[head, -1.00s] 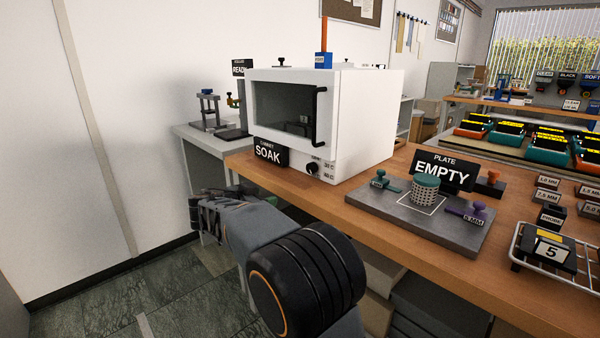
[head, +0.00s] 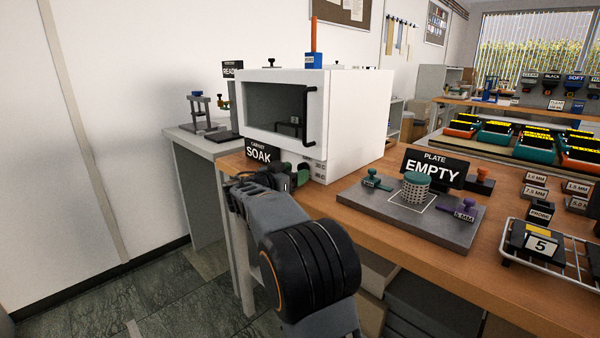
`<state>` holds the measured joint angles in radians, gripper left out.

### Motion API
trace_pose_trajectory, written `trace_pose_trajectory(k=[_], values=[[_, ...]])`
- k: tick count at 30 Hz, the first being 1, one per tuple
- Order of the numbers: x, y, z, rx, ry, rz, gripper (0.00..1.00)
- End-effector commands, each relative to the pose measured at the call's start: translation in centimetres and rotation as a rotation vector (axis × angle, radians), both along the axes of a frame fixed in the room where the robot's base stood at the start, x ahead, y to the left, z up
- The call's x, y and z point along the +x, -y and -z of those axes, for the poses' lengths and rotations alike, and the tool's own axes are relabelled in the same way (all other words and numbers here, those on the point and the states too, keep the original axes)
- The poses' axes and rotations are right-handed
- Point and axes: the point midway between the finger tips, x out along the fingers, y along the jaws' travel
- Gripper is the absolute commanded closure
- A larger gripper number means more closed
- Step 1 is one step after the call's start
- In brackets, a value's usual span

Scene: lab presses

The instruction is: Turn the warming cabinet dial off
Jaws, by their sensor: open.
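The warming cabinet (head: 352,125) is a white box on the wooden bench, with a dark window door and a black vertical handle (head: 310,115). A black "SOAK" sign (head: 259,152) stands at its lower left front. My gripper (head: 292,178) is at the lower front of the cabinet, just right of the sign. The dark dial on the lower front panel is hidden behind my gripper now, so I cannot see its setting or whether the gripper touches it. The jaws are open, though their tips are small and partly hidden.
A grey plate (head: 410,218) with a green mesh cylinder (head: 416,187), small knobs and an "EMPTY" sign (head: 433,168) lies right of the cabinet. A wire rack (head: 560,262) is at the bench's right front. A small press (head: 200,110) stands on the left side table.

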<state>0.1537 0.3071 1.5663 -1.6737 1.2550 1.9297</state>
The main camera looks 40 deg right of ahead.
Motion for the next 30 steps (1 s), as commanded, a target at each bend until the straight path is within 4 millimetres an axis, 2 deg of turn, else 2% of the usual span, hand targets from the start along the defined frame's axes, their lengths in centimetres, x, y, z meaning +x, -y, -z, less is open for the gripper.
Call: trace_pose_trajectory(k=[3, 7, 19, 30], values=[[0.2, 1.4, 0.1, 0.001, 0.000, 0.002, 0.39], [0.4, 2.2, 0.0, 0.001, 0.000, 0.001, 0.39], [0.5, 2.6, 0.0, 0.001, 0.000, 0.000, 0.39], [0.5, 2.6, 0.0, 0.001, 0.000, 0.000, 0.74]])
